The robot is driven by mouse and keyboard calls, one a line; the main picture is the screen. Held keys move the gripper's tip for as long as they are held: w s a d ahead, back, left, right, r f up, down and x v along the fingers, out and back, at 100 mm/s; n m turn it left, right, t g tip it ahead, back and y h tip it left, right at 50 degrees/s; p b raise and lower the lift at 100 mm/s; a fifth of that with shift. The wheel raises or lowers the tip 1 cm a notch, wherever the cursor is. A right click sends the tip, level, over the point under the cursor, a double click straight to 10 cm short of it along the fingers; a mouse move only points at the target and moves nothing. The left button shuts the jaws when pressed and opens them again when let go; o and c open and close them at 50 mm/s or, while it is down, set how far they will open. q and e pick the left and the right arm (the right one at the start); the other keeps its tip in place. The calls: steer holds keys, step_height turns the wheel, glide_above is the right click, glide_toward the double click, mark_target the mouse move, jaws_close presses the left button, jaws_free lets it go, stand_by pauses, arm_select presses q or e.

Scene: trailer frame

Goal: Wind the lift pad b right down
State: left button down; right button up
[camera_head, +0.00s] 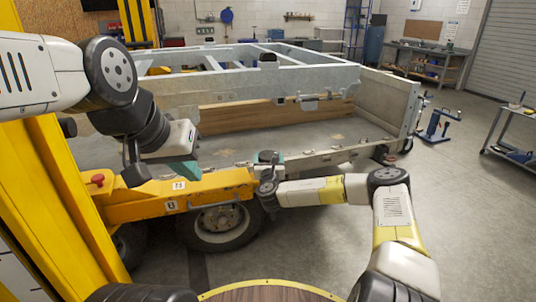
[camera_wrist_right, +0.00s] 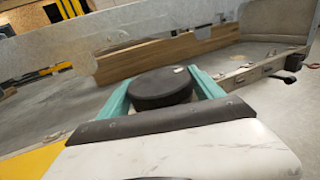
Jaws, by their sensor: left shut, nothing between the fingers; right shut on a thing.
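The lift pad (camera_head: 268,156) is a round black disc at the end of the yellow lift arm (camera_head: 215,184), beside the trailer frame. It shows large in the right wrist view (camera_wrist_right: 160,87). My right gripper (camera_head: 269,162) is shut on it, with a teal finger (camera_wrist_right: 116,99) on either side of the disc. The pad's top is below the trailer's side rail; whether it touches anything above is unclear. My left gripper (camera_head: 183,171) is shut and empty, above the yellow arm at left. The pad's screw is hidden.
The grey trailer frame (camera_head: 352,151) stands behind the lift arm, with a wheel (camera_head: 220,226) beneath the arm. A yellow lift post (camera_head: 60,215) stands close at left, with a red knob (camera_head: 98,179) near it.

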steer(key=shift+o, duration=0.2)
steer(key=shift+r+m+g+h, duration=0.2)
steer(key=shift+m+h, duration=0.7)
steer(key=shift+h, duration=0.5)
steer(key=shift+r+m+g+h, duration=0.1)
steer(key=shift+m+g+h, duration=0.1)
steer(key=shift+m+h, duration=0.95)
steer(key=shift+h, duration=0.55)
steer(key=o, duration=1.2)
steer(key=shift+o, duration=0.8)
steer(key=shift+f, duration=0.1)
steer(key=v, duration=0.7)
steer(key=shift+s, duration=0.4)
steer(key=shift+a, duration=0.15)
